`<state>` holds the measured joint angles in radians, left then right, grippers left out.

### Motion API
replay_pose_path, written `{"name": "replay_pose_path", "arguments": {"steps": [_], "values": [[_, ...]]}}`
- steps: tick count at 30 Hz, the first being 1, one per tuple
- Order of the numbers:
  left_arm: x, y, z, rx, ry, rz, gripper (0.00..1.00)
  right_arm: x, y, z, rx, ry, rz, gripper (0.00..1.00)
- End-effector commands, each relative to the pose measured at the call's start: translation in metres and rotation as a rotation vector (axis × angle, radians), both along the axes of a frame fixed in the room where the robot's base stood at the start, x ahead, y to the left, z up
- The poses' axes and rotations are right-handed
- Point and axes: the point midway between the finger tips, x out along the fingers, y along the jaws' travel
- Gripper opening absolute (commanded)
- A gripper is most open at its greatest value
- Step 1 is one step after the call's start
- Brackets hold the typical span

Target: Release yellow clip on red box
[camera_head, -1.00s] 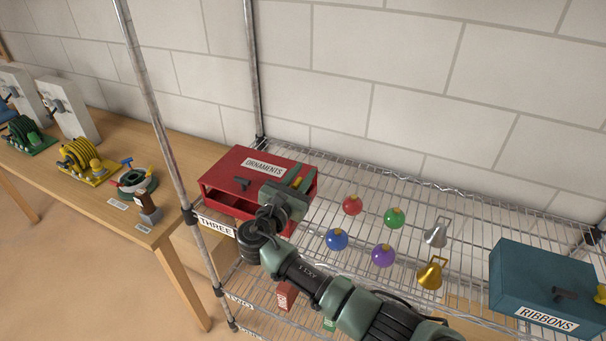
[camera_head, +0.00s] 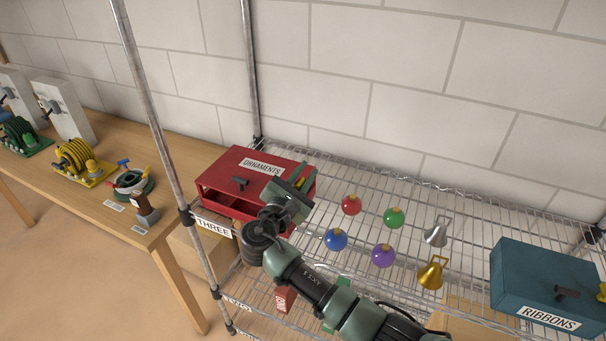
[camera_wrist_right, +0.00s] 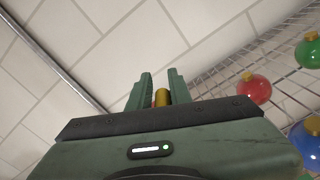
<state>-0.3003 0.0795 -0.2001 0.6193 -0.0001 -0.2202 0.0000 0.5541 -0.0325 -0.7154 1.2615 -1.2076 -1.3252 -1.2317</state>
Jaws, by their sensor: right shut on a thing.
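The red box (camera_head: 225,179) labelled ORNAMENTS stands at the left end of the wire shelf. A dark latch shows on it, and its front is partly open below. My right gripper (camera_head: 301,177) is at the box's right end, with its fingers pointing up and away. In the right wrist view, the fingers (camera_wrist_right: 161,88) close around a small yellow-gold cylindrical piece (camera_wrist_right: 162,97), apparently the yellow clip, with a bit of red beside it. The gripper and wrist hide the box's right front, so I cannot tell how the clip sits against it. My left gripper is out of view.
Red (camera_head: 351,205), green (camera_head: 394,218), blue (camera_head: 336,239) and purple (camera_head: 383,256) balls and silver (camera_head: 437,233) and gold (camera_head: 431,273) bells lie right of my gripper. A blue RIBBONS box (camera_head: 547,283) stands farther right. A shelf post (camera_head: 155,115) rises at left.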

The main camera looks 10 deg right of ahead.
Motion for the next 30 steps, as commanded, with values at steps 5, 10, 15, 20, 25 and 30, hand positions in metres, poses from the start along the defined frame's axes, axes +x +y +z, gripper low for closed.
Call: {"name": "replay_pose_path", "arguments": {"steps": [5, 10, 15, 20, 25, 30], "values": [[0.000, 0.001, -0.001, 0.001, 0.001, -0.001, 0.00, -0.003, -0.004, -0.010, -0.004, 0.020, -0.010, 0.36], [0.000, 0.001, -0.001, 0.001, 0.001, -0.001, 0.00, -0.002, -0.003, -0.008, -0.004, 0.015, -0.007, 0.36], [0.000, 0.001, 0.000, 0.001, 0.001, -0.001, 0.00, -0.002, -0.002, -0.006, -0.003, 0.013, -0.006, 0.36], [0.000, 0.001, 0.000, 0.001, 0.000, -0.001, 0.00, -0.001, -0.001, -0.005, -0.002, 0.011, -0.004, 0.36], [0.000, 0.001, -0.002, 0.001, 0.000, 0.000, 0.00, -0.005, 0.002, -0.005, -0.002, 0.010, -0.002, 0.36], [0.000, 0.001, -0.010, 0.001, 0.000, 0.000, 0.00, -0.025, 0.017, -0.008, 0.002, 0.009, -0.001, 0.36]]}}
